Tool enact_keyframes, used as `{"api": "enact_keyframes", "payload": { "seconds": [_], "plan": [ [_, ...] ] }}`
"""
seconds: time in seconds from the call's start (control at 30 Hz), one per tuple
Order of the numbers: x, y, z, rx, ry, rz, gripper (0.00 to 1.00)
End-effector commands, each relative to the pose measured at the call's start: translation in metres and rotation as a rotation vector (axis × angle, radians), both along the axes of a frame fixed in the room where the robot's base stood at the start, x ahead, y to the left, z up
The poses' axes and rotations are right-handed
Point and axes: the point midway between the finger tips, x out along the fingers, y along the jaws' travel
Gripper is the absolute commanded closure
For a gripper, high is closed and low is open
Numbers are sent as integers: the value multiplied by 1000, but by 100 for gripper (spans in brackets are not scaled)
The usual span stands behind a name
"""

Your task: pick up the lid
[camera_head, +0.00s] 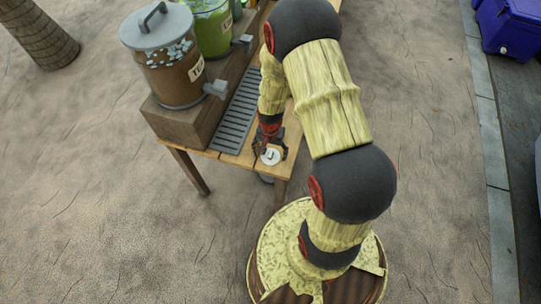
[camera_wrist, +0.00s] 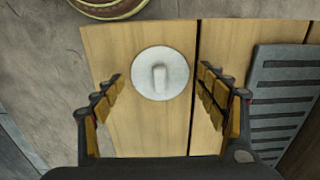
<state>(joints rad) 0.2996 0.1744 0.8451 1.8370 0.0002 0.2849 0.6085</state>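A small round white lid (camera_wrist: 176,54) with a raised knob lies on the wooden table (camera_wrist: 120,52), seen from above in the wrist view. In the head view the lid (camera_head: 271,157) is a pale disc near the table's front end. My gripper (camera_wrist: 160,82) is open, with one finger to each side of the lid and nothing between them gripped. In the head view my gripper (camera_head: 269,141) is right by the lid, over the table end, partly hiding it. The height of the fingertips above the table is hard to tell.
A grey slotted drip tray (camera_head: 236,122) lies beside the lid. A brown drink dispenser (camera_head: 172,72) with a grey handled cover stands on a wooden block (camera_head: 176,124); a green dispenser (camera_head: 211,27) is behind.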

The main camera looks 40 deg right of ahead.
Motion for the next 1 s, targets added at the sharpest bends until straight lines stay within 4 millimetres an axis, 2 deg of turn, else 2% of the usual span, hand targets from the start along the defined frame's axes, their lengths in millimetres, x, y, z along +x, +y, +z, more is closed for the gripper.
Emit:
{"api": "enact_keyframes", "payload": {
  "seconds": [0.33,0.67,0.87,1.0],
  "plan": [
    [0,0,0,0,0,0,49],
    [0,0,1,0,0,0,49],
    [0,0,14,0,-1,0,49],
    [1,0,37,-1,-3,0,49]
  ]
}}
